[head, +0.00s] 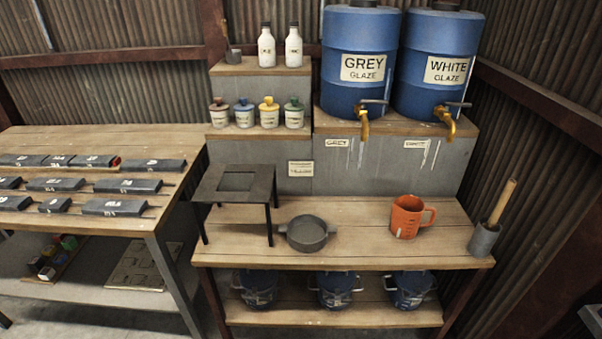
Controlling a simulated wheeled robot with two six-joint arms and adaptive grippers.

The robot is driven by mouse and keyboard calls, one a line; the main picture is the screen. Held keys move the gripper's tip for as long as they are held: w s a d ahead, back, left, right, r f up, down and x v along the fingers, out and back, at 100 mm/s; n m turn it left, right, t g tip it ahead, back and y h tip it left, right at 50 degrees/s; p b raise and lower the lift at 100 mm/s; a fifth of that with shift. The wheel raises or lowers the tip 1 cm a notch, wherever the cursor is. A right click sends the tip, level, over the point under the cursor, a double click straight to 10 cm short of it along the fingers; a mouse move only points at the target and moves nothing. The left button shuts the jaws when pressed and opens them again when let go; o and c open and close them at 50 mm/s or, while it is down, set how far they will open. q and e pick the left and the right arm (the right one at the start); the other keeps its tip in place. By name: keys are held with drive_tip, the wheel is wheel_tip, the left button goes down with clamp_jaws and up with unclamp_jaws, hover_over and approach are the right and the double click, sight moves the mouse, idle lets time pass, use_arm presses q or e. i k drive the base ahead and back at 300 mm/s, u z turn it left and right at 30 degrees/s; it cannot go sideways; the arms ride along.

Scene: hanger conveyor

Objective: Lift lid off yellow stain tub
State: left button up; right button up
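The yellow stain tub (269,117) is a small white labelled pot on the lower wooden shelf step at the back, left of the blue barrels. Its yellow lid (269,102) sits on top of it. It stands in a row with a red-lidded tub (219,115), a blue-lidded tub (243,115) and a green-lidded tub (294,115). The green-lidded tub is just right of it and the blue-lidded one just left, with small gaps. Neither of my grippers shows in the head view.
A black stand (205,183) and a grey pot (307,233) are on the bench in front. An orange jug (407,216) and a grey holder (484,240) are at right. White bottles (266,48) stand above; blue barrels (361,90) are right of the tubs.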

sight(268, 105)
drive_tip(key=k, duration=1.15)
drive_tip(key=u, duration=0.85)
drive_tip(key=i, duration=1.4)
drive_tip(key=z, duration=0.85)
